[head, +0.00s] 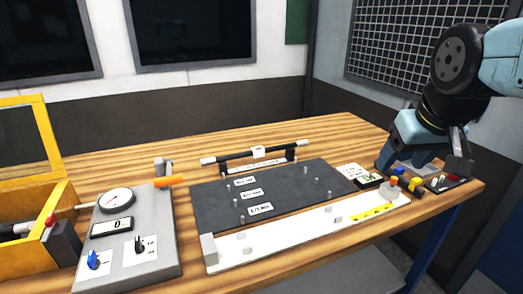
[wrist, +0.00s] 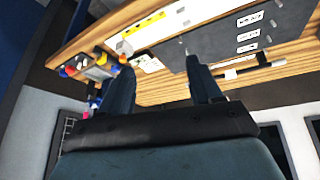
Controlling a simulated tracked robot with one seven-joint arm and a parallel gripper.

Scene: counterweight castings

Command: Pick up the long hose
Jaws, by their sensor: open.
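The long hose (head: 236,156) appears to be the dark tube with pale ends and a white tag, lying across two dark supports behind the dark board. In the wrist view the hose (wrist: 246,70) shows at the right, beyond the fingers. My gripper (head: 425,158) is at the far right of the table, above small parts at its right end, well apart from the hose. In the wrist view my gripper (wrist: 158,68) has its two fingers spread with nothing between them.
The dark board (head: 215,207) with upright pegs and labels fills the middle. A white fixture (head: 290,238) runs in front. A gauge panel (head: 150,255) and an open yellow box (head: 45,140) stand left. Small coloured parts (head: 415,187) lie right. The table behind the hose is clear.

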